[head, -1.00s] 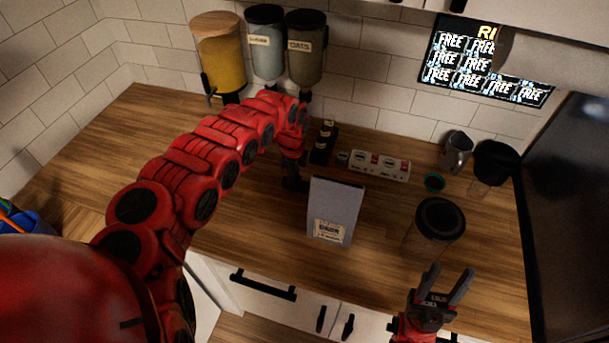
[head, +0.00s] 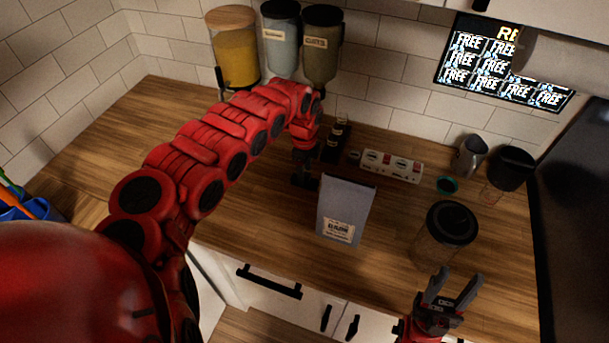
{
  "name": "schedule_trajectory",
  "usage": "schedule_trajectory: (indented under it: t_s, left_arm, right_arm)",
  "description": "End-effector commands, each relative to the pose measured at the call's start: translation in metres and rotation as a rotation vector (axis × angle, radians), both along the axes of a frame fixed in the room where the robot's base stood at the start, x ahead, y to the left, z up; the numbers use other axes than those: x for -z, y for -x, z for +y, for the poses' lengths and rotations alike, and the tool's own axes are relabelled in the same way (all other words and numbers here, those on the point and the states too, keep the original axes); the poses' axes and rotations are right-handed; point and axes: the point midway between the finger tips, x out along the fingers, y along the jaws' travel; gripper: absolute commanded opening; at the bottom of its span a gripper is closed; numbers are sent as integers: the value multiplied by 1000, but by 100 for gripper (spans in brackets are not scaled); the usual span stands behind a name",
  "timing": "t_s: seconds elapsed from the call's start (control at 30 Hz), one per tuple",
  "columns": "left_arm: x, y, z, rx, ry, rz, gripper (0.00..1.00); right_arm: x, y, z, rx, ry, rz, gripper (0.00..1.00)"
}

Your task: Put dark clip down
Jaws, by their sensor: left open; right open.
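My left gripper (head: 303,181) is low at the wooden counter (head: 240,185), just left of a grey-blue bag (head: 345,208) with a white label. Its jaws are dark, small and partly in shadow. I cannot make out a dark clip as a separate thing; it may be hidden at or behind this gripper. The bag stands upright with its top edge unfolded or flat; I see no clip on it. My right gripper (head: 455,292) is open and empty in front of the counter edge, below a glass jar with a black lid (head: 451,222).
A small black rack (head: 335,141) and a white box strip (head: 392,166) lie behind the bag. Three dispensers (head: 236,52) hang on the back wall. A grey pitcher (head: 470,157) and a black-topped glass (head: 510,168) stand back right. The counter's left part is clear.

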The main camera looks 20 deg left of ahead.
Motion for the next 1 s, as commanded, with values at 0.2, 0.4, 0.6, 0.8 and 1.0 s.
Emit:
schedule_trajectory:
  t_s: [0.2, 0.4, 0.6, 0.8, 1.0]
  left_arm:
    - [-47, -2, 3, 0, -5, -8, 62]
    - [-84, -1, 0, 1, -2, -4, 62]
    - [-100, 0, 1, 0, -1, 0, 62]
    - [-101, 1, 1, 0, -2, 1, 62]
    - [-101, 1, 1, 0, -2, 1, 62]
  right_arm:
    - [23, 0, 0, 0, 0, 0, 50]
    - [36, 0, 0, 0, 0, 0, 50]
    - [40, 0, 0, 0, 0, 0, 50]
    - [39, 0, 0, 0, 0, 0, 50]
    - [39, 0, 0, 0, 0, 0, 50]
